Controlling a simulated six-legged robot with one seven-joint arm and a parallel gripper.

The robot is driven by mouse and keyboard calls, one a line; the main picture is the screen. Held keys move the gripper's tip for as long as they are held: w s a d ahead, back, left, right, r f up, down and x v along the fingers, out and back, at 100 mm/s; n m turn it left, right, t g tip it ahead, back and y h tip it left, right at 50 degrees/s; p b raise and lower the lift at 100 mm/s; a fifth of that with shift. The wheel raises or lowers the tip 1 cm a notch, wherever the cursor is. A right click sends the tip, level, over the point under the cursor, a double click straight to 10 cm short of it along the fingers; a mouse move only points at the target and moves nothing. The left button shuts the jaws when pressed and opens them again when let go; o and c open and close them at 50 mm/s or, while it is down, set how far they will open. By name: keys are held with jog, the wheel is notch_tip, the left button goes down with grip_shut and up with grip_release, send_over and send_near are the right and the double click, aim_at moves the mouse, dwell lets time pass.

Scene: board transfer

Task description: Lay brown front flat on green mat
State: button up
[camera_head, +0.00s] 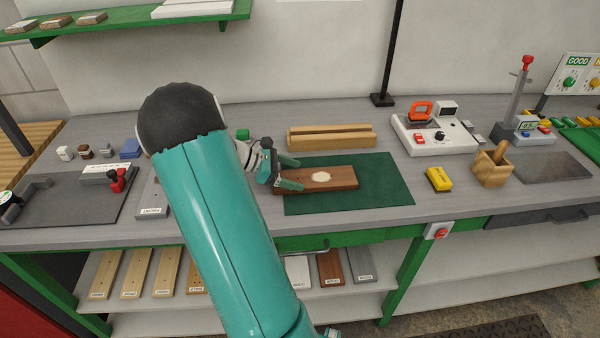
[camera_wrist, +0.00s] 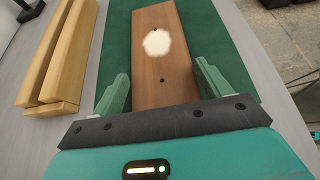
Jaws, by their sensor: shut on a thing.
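The brown front (camera_head: 336,177) is a flat wooden board with a pale round patch on its upper face. It is over the green mat (camera_head: 390,190) and looks level; I cannot tell whether it rests fully on the mat. My gripper (camera_head: 289,174) is at the board's left end in the head view. In the wrist view the brown front (camera_wrist: 160,75) runs away from me between the two fingers of my gripper (camera_wrist: 163,85), over the green mat (camera_wrist: 222,45). The fingers are shut on its long edges. The near end of the board is hidden by the gripper body.
A slotted wooden block (camera_head: 331,138) stands behind the mat. A yellow block (camera_head: 439,179) and a wooden holder (camera_head: 492,169) stand to its right, with a white device (camera_head: 433,136) farther back. The mat's right part is clear. Several boards lie on the shelf below.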

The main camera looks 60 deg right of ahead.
jog(key=shift+w+a, duration=0.4)
jog(key=shift+w, duration=0.25)
jog(key=shift+w+a, duration=0.35)
jog(key=shift+w, duration=0.3)
jog(key=o, duration=1.1)
jog(key=r, duration=0.2)
jog(key=w+a+r, duration=0.1)
jog(key=r, duration=0.1)
jog(key=w+r, duration=0.1)
jog(key=r, duration=0.1)
jog(key=shift+w+a+r, duration=0.1)
jog(key=shift+a+r, duration=0.05)
jog(key=shift+r, duration=0.1)
jog(key=shift+c, duration=0.4)
